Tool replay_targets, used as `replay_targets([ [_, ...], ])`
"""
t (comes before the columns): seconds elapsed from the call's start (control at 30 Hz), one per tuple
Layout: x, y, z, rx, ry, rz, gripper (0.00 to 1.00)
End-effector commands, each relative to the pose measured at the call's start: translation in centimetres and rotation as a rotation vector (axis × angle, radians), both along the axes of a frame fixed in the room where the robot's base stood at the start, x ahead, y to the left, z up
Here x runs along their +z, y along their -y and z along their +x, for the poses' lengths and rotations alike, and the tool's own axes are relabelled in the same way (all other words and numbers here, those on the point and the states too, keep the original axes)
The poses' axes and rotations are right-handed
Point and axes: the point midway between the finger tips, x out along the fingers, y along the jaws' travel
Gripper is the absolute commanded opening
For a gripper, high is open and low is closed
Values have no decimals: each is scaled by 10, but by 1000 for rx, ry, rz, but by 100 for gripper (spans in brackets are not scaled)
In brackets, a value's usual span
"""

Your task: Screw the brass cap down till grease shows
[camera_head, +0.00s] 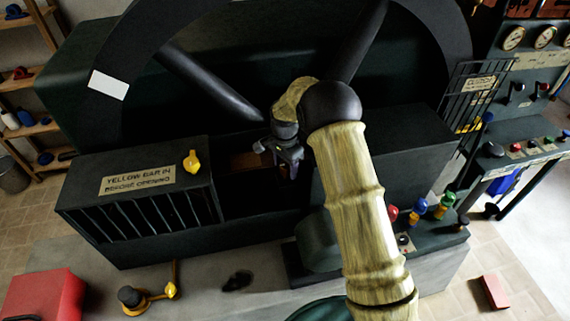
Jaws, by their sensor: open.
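My gripper (284,164) hangs in the middle of the view, over the dark opening in the large green machine (255,203). Its jaws are open, and I see nothing between them. I cannot make out a brass cap or any grease; the gripper and the shadow hide part of the opening. A brown surface (247,160) shows inside the opening, just left of the gripper. My arm comes up from the bottom and hides what lies behind it.
A slatted guard (140,215) left of the opening has a sign reading "YELLOW BAR IN BEFORE OPENING" and a yellow knob (193,161). Spokes of a big wheel (215,85) rise behind the gripper. Several coloured handles (417,210) stand right. A dark spot (238,281) marks the floor.

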Motion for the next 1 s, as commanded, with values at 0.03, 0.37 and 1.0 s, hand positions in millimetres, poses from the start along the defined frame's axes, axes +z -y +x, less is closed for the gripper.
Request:
replay_targets([
  [0.03, 0, 0, 0, 0, 0, 0, 59],
  [0.37, 0, 0, 0, 0, -1, -1, 15],
  [1.0, -1, 0, -1, 191, -1, 1, 15],
])
